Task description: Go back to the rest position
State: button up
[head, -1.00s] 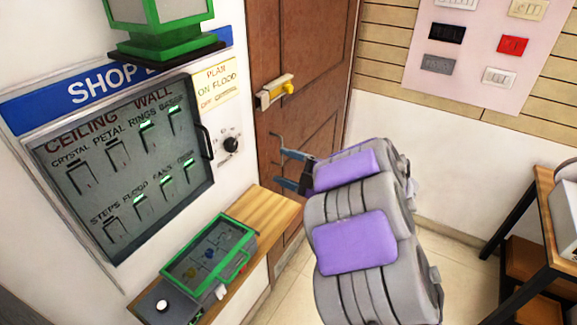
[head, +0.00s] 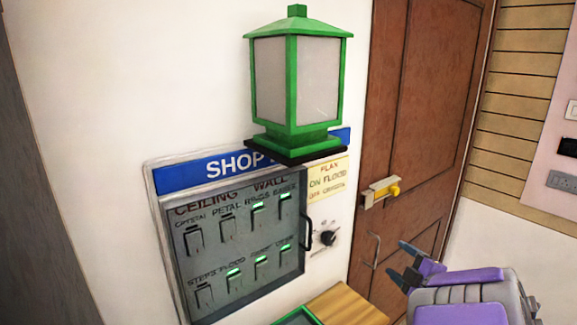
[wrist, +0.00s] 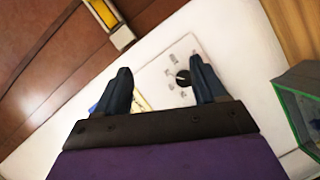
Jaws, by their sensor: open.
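My gripper (head: 405,268) is at the lower right of the head view, in front of the brown door, with the purple and grey arm behind it. In the wrist view my gripper (wrist: 163,88) shows two dark fingers spread wide apart, with nothing between them. Past the fingers lies the white wall with the black rotary knob (wrist: 183,77), seen close to the right finger. The knob (head: 327,238) also shows in the head view, to the left of my gripper and apart from it.
The switch panel (head: 240,240) hangs on the wall, several switches lit green. A green lantern (head: 297,85) juts out above it. A wooden ledge (head: 350,306) with a green-framed box (head: 298,318) is below. The brown door (head: 420,130) has a yellow latch (head: 380,192).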

jog(key=s+d+r+m+g+h, duration=0.2)
jog(key=s+d+r+m+h, duration=0.1)
jog(key=d+m+h, duration=0.3)
jog(key=s+a+f+m+g+h, duration=0.1)
jog(key=s+m+g+h, duration=0.15)
jog(key=s, duration=0.25)
jog(key=s+f+m+g+h, duration=0.1)
jog(key=s+f+m+g, duration=0.1)
jog(key=s+m, duration=0.2)
jog(key=s+a+f+m+g+y, duration=0.1)
jog(key=s+a+f+g+y, duration=0.1)
jog(key=s+a, duration=0.4)
jog(key=s+a+f+m+g+y, duration=0.1)
jog(key=s+a+g, duration=0.4)
jog(key=s, duration=0.8)
jog(key=s+a+f+m+g+y, duration=0.1)
jog(key=s+a+f+g+y, duration=0.1)
jog(key=s+a, duration=0.7)
jog(key=shift+s+f+g+y, duration=0.4)
jog(key=shift+s+g, duration=0.25)
jog(key=shift+g, duration=0.3)
jog(key=shift+a+m, duration=0.1)
jog(key=shift+m, duration=0.15)
